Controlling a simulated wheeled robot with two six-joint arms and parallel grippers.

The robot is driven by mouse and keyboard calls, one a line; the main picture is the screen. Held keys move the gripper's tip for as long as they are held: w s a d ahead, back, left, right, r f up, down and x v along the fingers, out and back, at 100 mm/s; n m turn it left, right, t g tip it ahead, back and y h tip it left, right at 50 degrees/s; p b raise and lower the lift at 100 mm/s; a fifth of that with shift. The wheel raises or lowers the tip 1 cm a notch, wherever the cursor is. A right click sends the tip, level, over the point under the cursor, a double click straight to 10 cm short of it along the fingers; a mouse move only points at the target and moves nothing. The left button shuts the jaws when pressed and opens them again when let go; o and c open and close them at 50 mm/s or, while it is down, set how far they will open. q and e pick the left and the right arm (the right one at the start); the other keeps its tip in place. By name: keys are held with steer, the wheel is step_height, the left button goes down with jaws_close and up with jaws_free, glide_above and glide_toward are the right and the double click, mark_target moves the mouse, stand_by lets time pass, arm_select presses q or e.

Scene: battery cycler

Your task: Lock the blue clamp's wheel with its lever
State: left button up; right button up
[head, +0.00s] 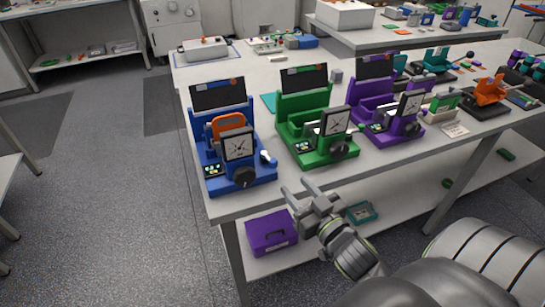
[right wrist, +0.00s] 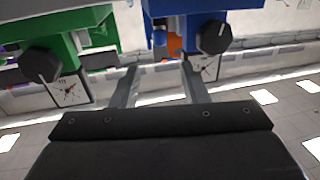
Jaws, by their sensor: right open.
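The blue clamp (head: 210,140) stands at the near left of the bench, with an orange handle-shaped part (head: 228,122) in it and a dial (head: 238,145) on its front. Its black wheel (head: 243,177) faces the front edge and also shows in the right wrist view (right wrist: 213,38). A lever with a pale, bluish end (head: 268,160) sticks out to the right of the wheel. My right gripper (head: 295,186) is open and empty, in front of the bench edge, right of the blue clamp and apart from it. In the right wrist view its fingers (right wrist: 158,68) are spread. My left gripper is out of view.
A green clamp (head: 310,128) stands close to the right of the blue one, and a purple clamp (head: 385,110) beyond it. A purple box (head: 271,232) and a teal tray (head: 361,212) lie on the lower shelf. Open floor lies left of the bench.

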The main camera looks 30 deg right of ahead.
mark_target(276, 163)
steer(key=w, duration=0.4)
steer(key=w+p, duration=0.1)
steer(key=w, duration=0.2)
steer(key=w+p, duration=0.1)
steer(key=w, duration=0.3)
steer(key=shift+w+d, duration=0.35)
steer(key=shift+d, duration=0.05)
